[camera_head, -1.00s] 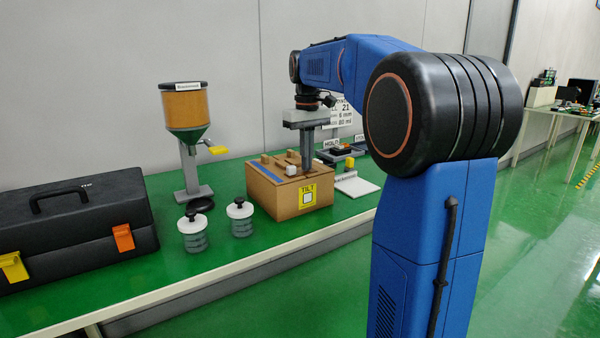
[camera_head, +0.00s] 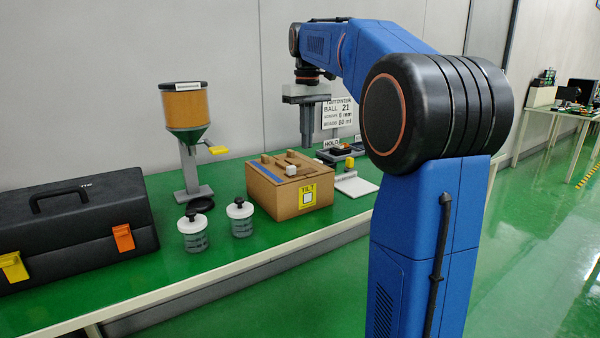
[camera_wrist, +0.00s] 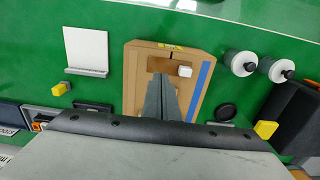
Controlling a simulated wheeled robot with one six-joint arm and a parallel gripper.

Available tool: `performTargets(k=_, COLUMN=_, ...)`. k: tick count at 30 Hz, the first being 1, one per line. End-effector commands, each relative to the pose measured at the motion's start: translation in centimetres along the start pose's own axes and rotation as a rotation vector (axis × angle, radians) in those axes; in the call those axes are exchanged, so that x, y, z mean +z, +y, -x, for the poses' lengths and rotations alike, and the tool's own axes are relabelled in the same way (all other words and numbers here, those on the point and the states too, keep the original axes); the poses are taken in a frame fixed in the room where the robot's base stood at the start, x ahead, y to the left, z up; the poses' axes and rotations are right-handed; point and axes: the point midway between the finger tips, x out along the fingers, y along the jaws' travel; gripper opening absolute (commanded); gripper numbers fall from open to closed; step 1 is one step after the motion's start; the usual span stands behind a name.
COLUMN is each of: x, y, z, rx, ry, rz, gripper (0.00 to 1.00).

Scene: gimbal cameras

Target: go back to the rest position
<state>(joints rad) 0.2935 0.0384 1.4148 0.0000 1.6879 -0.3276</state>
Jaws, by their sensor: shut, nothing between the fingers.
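My gripper (camera_head: 307,145) hangs pointing down above and behind the tan box, clear of it, with its fingers together and nothing between them. In the wrist view its fingers (camera_wrist: 164,98) reach over the box. The tan box (camera_head: 270,200) stands on the green bench and bears a yellow TILT label (camera_head: 308,196), a blue strip and a small white block (camera_head: 290,170) on top. The box also shows in the wrist view (camera_wrist: 138,75).
A hopper on a stand (camera_head: 186,110), two lidded jars (camera_head: 193,238) and a black toolbox (camera_head: 70,235) stand left of the box. A white plate (camera_head: 357,186) and a HOLD unit (camera_head: 334,156) lie to its right. A sign (camera_head: 338,112) is behind the gripper.

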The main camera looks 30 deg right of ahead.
Motion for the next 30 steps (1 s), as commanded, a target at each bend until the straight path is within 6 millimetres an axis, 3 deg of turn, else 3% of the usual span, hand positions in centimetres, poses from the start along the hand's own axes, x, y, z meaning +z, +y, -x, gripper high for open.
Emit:
performTargets(k=7, x=0.0, y=0.0, z=1.1, rx=0.000, ry=0.000, rz=0.000, gripper=0.00)
performTargets(k=23, x=0.1, y=-0.1, z=1.1, rx=0.000, ry=0.001, rz=0.000, gripper=0.00)
performTargets(k=26, x=0.8, y=-0.8, z=0.8, rx=0.003, ry=0.010, rz=0.000, gripper=0.00)
performTargets(k=30, x=3.1, y=-2.9, z=-0.1, rx=0.013, ry=0.041, rz=0.000, gripper=0.00)
